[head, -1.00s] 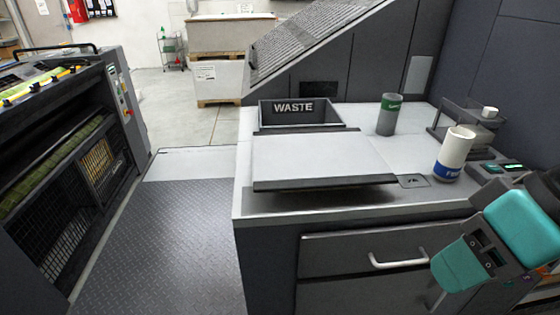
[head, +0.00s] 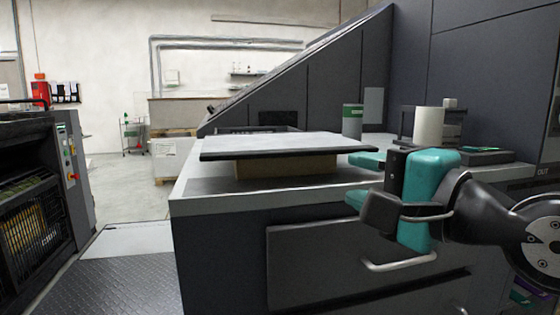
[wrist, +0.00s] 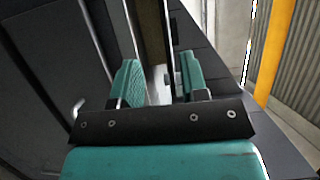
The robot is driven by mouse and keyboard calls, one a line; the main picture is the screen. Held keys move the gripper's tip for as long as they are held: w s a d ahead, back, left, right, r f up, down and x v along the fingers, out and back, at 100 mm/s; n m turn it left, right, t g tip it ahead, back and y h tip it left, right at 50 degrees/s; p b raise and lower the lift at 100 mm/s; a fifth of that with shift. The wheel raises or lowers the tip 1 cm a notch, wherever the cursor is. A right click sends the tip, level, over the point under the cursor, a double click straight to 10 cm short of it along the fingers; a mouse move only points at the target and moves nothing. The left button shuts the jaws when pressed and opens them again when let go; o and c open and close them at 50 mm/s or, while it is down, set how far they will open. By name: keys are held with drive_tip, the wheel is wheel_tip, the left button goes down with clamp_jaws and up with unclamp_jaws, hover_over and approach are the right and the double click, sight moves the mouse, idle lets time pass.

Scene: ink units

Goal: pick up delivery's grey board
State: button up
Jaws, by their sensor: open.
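The grey board (head: 285,146) lies level on a tan block (head: 280,166) on the counter, with its dark front edge toward me. It overhangs the block on both sides. My gripper (head: 362,180) has teal fingers, is open and empty, and is near the board's right end, in front of the counter. Its upper finger is close to the board's right corner, a little lower. In the wrist view my gripper (wrist: 158,82) shows both fingers apart, with a dark edge and a tan strip beyond them, probably the board and block; contact cannot be told.
A green-banded grey cup (head: 352,120) and a white cup (head: 428,126) stand behind, on the right of the counter (head: 205,180). A drawer handle (head: 400,264) juts out below my gripper. Floor at left (head: 120,270) is free.

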sight(285, 151)
drive_tip(key=p+x, duration=0.3)
drive_tip(key=p, duration=0.1)
drive_tip(key=p+x, duration=0.4)
drive_tip(key=p, duration=0.1)
drive_tip(key=p+x, duration=0.3)
drive_tip(key=p, duration=0.2)
drive_tip(key=shift+w+a+r, duration=0.2)
drive_tip(key=shift+w+r, duration=0.05)
drive_tip(key=shift+r, duration=0.05)
drive_tip(key=shift+w+a+f+p, duration=0.15)
drive_tip(key=shift+w+a+p, duration=0.2)
drive_tip(key=shift+w+p, duration=0.15)
drive_tip(key=p+x, duration=0.2)
drive_tip(key=p, duration=0.1)
drive_tip(key=p+x, duration=0.1)
drive_tip(key=x, duration=0.1)
drive_tip(key=shift+w+r, duration=0.1)
drive_tip(key=shift+r, duration=0.15)
drive_tip(key=shift+w+a+f+p, duration=0.3)
drive_tip(key=shift+w+p, duration=0.1)
drive_tip(key=shift+p, duration=0.15)
drive_tip(key=shift+c, duration=0.2)
clamp_jaws()
